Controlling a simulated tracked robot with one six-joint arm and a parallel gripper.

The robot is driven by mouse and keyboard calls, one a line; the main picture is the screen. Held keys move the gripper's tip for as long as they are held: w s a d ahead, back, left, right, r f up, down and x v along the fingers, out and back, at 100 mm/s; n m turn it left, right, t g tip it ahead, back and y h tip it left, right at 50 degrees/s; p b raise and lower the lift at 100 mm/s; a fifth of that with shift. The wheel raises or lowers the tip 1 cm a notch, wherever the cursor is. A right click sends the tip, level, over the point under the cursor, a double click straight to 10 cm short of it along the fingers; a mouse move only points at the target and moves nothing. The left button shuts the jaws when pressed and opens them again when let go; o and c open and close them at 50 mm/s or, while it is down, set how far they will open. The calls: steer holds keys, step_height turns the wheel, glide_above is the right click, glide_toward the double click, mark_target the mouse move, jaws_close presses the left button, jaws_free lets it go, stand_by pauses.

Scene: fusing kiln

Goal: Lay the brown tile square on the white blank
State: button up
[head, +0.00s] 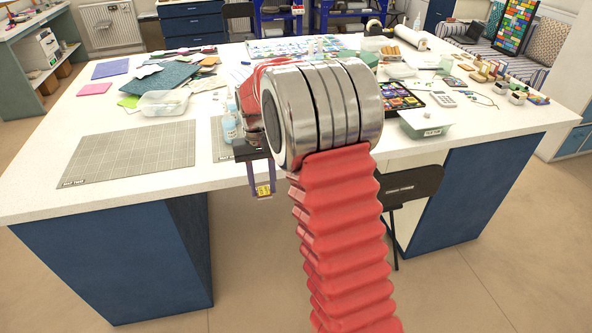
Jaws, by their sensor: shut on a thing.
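My gripper (264,189) hangs in front of the near edge of the white table, at the left of my red-sleeved arm. I cannot pick out the brown tile or the white blank. Part of the tabletop is hidden behind my arm.
A grey grid mat (130,157) lies on the left of the white table (40,185). A second mat (222,150) is partly hidden behind my gripper, near a bottle (229,128).

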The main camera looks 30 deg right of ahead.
steer(key=a+f+n, duration=0.2)
steer(key=a+n, duration=0.1)
steer(key=a, duration=0.7)
steer(key=shift+w+a+f, duration=0.3)
steer(key=shift+a+f, duration=0.05)
steer(key=shift+f, duration=0.05)
